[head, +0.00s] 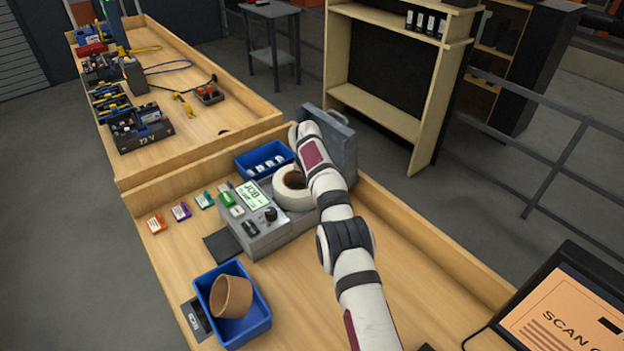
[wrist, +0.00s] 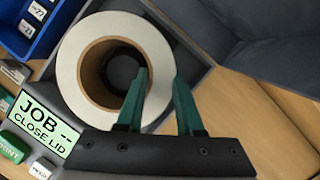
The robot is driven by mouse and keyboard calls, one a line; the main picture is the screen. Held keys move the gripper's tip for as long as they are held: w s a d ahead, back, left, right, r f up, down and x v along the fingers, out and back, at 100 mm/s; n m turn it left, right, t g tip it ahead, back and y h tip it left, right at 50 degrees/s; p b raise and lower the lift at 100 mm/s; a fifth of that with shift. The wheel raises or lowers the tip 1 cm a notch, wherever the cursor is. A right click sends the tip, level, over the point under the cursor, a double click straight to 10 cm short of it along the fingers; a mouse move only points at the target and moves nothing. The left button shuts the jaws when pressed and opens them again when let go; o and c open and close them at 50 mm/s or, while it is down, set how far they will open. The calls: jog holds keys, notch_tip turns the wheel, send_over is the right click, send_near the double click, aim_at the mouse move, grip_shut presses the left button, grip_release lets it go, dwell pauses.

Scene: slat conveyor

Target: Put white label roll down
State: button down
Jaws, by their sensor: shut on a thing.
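The white label roll (head: 290,201) sits in or just over the open bay of the grey label printer (head: 270,240); I cannot tell whether it touches the floor of the bay. In the wrist view the roll (wrist: 72,65) shows its brown core and dark hole. My gripper (wrist: 160,75) is shut on the roll's wall, one green finger inside the core and one outside. In the head view my arm hides the fingers. The printer's grey lid (head: 345,145) stands open behind the roll. The printer display (wrist: 38,123) reads "JOB -- CLOSE LID".
A blue bin (head: 262,318) at the front holds a tilted brown cylinder (head: 231,296). Another blue bin (head: 246,161) with small white-labelled items stands behind the printer. Several coloured boxes (head: 181,212) lie to its left. The bench (head: 400,270) to the right has free room beside a screen (head: 565,315).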

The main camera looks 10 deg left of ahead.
jog(key=shift+f, duration=0.1)
jog(key=c, duration=0.5)
grip_release()
jog(key=shift+c, duration=0.2)
jog(key=d+v, duration=0.1)
jog(key=v, duration=1.1)
jog(key=s+d+r+m+g, duration=0.1)
jog(key=s+d+r+m, duration=0.6)
jog(key=s+m, duration=0.35)
jog(key=s+d+f+m+g, duration=0.1)
jog(key=s+d+m, duration=0.1)
jog(key=s+m, duration=0.7)
jog(key=s+d+f+m+g+y, duration=0.1)
jog(key=s+d+m, duration=0.1)
jog(key=s+m, duration=0.8)
jog(key=s+d+f+m+g+y, duration=0.1)
jog(key=s+d+m, duration=0.1)
jog(key=s+m, duration=0.8)
jog(key=s, duration=0.6)
jog(key=shift+s+d+f+g, duration=0.15)
jog(key=shift+s+f+g, duration=0.05)
jog(key=shift+f+g, duration=0.1)
